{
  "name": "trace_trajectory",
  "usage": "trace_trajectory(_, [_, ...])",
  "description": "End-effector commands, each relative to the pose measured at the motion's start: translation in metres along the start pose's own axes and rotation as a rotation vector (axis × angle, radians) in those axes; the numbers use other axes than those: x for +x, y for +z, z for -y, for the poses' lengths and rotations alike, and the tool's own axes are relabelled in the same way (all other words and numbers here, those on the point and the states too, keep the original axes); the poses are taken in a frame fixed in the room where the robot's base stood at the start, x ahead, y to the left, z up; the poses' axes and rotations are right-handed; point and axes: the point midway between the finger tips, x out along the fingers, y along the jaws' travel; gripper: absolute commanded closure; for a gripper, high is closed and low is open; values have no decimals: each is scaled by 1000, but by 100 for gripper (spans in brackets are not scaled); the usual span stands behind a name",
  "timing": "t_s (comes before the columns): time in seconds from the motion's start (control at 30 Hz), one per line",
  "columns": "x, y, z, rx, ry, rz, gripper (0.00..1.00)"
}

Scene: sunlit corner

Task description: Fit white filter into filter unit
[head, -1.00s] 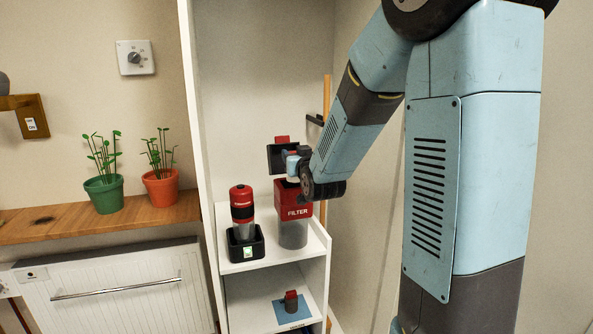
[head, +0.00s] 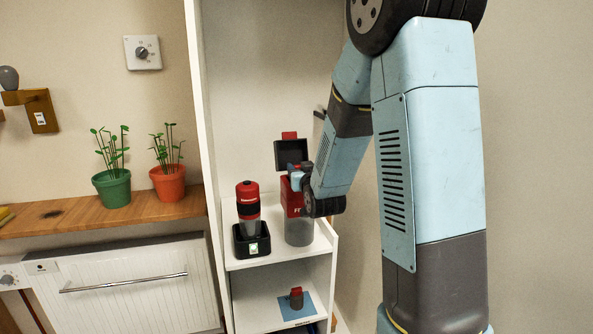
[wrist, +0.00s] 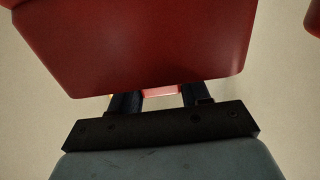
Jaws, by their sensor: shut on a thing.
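The filter unit (head: 291,198) is a red box with white lettering on a grey cylinder, standing on the upper shelf. In the wrist view a large red surface, apparently the unit, hides the fingertips.
A red-and-black cylindrical device (head: 248,207) stands in a black dock (head: 251,241) left of the unit. A small red-and-grey part (head: 296,298) is on a blue mat on the lower shelf. The cabinet's white side panel (head: 204,150) bounds the left.

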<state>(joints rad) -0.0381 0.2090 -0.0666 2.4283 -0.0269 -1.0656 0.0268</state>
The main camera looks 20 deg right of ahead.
Motion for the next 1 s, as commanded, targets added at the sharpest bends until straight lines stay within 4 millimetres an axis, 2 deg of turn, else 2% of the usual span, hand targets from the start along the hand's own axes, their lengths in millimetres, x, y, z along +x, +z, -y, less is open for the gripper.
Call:
trace_trajectory(0.27, [0,5,0,0,0,1,83])
trace_trajectory(0.3, [0,4,0,0,0,1,50])
trace_trajectory(0.53, [0,4,1,0,-1,0,28])
trace_trajectory(0.87, [0,0,2,0,-3,-1,28])
trace_trajectory(1.0, [-6,0,-1,0,2,0,28])
